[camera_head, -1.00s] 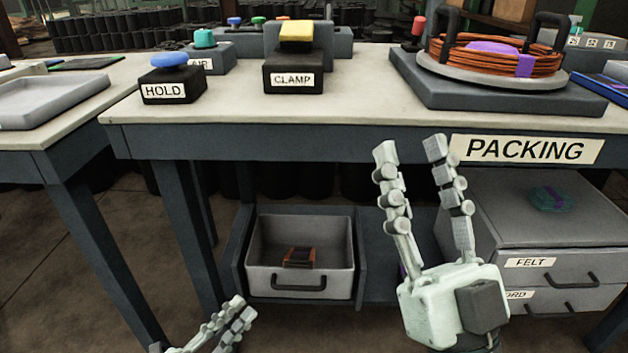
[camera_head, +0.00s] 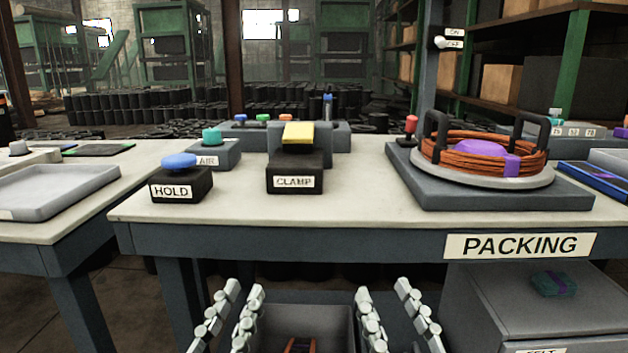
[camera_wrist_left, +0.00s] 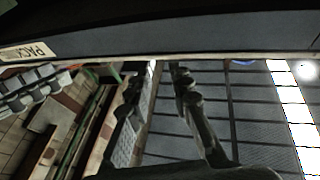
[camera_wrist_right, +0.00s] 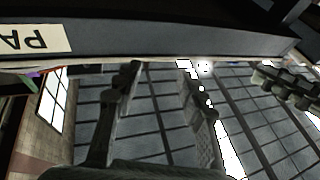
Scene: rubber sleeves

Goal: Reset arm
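My left gripper (camera_head: 241,291) stands upright at the bottom of the head view, in front of the bench. Its two fingers are apart with nothing between them. My right gripper (camera_head: 382,288) is beside it on the right, also upright, with its fingers spread and empty. Both are below the bench top and touch nothing that I can see. In the left wrist view my left fingers (camera_wrist_left: 166,75) point up toward the bench underside with a gap between them. In the right wrist view my right fingers (camera_wrist_right: 160,75) are also apart.
The bench (camera_head: 330,212) carries a HOLD button (camera_head: 180,162), a yellow-topped CLAMP block (camera_head: 297,160) and an orange cable coil (camera_head: 485,152) on a turntable. A grey drawer (camera_head: 334,318) is behind the grippers. A PACKING cabinet (camera_head: 500,300) is at right, a grey tray (camera_head: 60,190) at left.

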